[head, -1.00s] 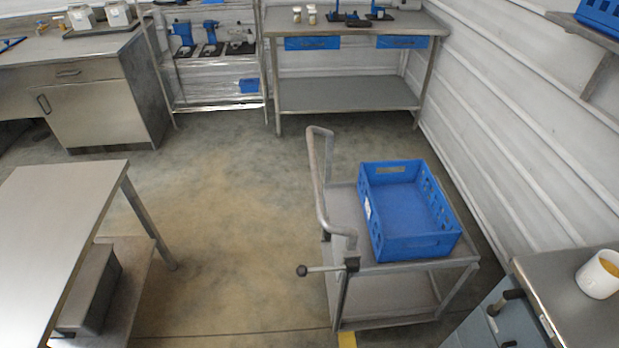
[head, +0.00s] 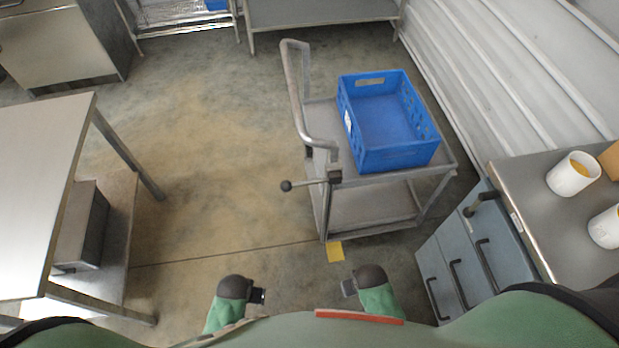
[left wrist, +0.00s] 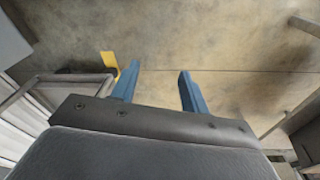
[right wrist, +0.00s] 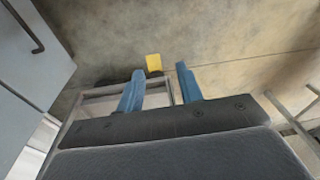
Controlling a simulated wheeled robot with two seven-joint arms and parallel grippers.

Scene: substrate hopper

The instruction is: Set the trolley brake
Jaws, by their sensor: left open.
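The trolley (head: 316,116) is a grey metal cart with two shelves and a tall bent handle on its left side. A lever (head: 312,183) with a dark ball knob sticks out to the left from its near left post, roughly level. A blue crate (head: 398,158) sits on the top shelf. My left gripper (head: 262,295) is low in the head view, open and empty, nearer than the trolley. My right gripper (head: 348,287) is just right of it, also empty. Its fingers stand apart in the right wrist view (right wrist: 160,70). Neither gripper touches the lever.
A blue-grey drawer cabinet (head: 455,262) with white mugs (head: 573,174) on top stands at right. A steel table (head: 45,170) stands at left. The floor (head: 200,180) between is clear.

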